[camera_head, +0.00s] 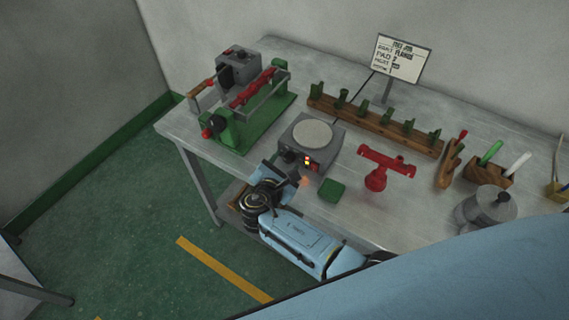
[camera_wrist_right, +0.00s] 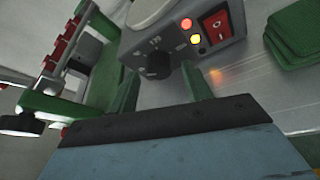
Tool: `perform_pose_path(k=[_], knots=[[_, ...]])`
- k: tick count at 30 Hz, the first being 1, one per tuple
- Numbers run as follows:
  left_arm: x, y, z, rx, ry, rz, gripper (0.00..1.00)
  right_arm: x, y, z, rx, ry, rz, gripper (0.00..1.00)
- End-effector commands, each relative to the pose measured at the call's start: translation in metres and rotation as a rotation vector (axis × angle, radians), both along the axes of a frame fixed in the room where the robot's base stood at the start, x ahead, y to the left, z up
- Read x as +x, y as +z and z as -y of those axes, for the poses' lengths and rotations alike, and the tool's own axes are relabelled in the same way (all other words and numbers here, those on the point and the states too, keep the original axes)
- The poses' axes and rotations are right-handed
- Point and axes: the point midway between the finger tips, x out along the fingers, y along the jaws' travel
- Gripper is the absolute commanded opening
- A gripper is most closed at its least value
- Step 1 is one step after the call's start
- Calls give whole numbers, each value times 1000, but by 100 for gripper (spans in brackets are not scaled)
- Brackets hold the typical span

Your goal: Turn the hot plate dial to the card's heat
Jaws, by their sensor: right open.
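The hot plate (camera_head: 325,142) is a grey box with a round pale top, standing near the table's front edge. Its black dial (camera_wrist_right: 157,65) shows in the right wrist view, with a "120" mark above it and a red switch (camera_wrist_right: 214,24) and lit lamps to the right. My right gripper (camera_wrist_right: 163,85) is open, its two green fingers on either side of and just short of the dial; contact cannot be told. In the head view the right gripper (camera_head: 272,172) is in front of the hot plate. The card (camera_head: 403,58) stands at the back; its heat text is too small to read. My left gripper is not in view.
A green frame with a red bar (camera_head: 250,105) stands left of the hot plate. A wooden rack with green pegs (camera_head: 385,128) lies behind. Green pads (camera_head: 331,190), a red wax piece (camera_head: 384,168) and a grey pot (camera_head: 486,207) are to the right.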

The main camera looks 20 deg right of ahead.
Motion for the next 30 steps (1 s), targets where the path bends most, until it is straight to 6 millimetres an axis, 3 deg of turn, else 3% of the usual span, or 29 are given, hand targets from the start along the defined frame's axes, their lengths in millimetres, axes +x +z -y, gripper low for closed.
perform_pose_path(k=[5,18,30], knots=[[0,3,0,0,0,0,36,-17,7,-15,3,2,-1,49],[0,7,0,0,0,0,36,-83,36,-70,2,1,-2,49],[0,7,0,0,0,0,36,-97,42,-81,1,0,-1,49]])
